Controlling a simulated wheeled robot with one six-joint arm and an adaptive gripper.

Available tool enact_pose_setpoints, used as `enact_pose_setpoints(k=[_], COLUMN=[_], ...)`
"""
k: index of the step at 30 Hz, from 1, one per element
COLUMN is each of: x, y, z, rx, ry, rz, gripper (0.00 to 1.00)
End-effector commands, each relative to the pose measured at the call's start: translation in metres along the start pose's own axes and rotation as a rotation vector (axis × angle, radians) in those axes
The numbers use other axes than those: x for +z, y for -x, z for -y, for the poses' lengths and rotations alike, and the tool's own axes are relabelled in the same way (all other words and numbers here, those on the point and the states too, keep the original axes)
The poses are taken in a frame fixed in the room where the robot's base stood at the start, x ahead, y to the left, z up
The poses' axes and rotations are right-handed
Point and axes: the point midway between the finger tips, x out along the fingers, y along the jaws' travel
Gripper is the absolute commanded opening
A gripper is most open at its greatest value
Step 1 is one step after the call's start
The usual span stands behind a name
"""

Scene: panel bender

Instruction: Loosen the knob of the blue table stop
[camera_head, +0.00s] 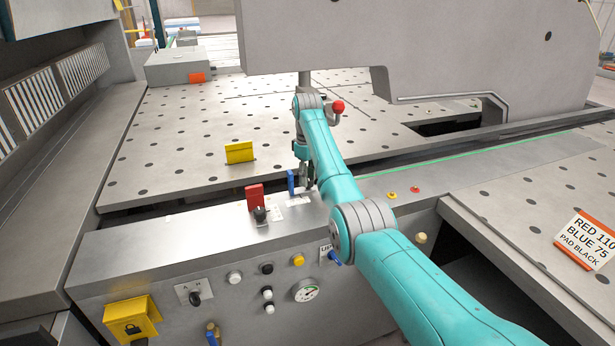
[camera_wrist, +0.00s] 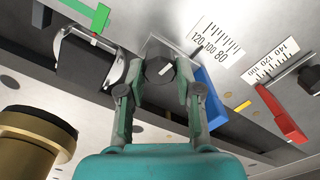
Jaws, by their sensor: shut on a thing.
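The blue table stop (camera_head: 291,182) stands upright on the front rail in the head view, just left of my gripper (camera_head: 307,182). In the wrist view the blue stop (camera_wrist: 209,97) lies right of my gripper (camera_wrist: 160,75), beside a printed scale (camera_wrist: 216,42). My gripper's fingers are shut on the stop's black knob (camera_wrist: 159,68), one on each side. A short white mark shows on the knob's face. In the head view my gripper hides this knob.
The red stop (camera_head: 254,196) with its own black knob (camera_head: 260,214) stands close to the left. A yellow block (camera_head: 239,152) is on the perforated table (camera_head: 190,140). Buttons and a gauge (camera_head: 305,291) line the front panel. A large grey machine part (camera_head: 430,45) overhangs behind.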

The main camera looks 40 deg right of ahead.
Motion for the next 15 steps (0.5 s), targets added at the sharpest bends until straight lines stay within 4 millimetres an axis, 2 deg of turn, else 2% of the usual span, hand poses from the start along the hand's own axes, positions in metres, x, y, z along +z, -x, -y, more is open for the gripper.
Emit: enact_pose_setpoints(k=[6, 15], x=[0.0001, 0.0002], y=[-0.0002, -0.0002], z=[0.0005, 0.0006], rx=[0.000, 0.000], ry=[0.106, 0.166], rz=[0.000, 0.000], gripper=[0.00, 0.00])
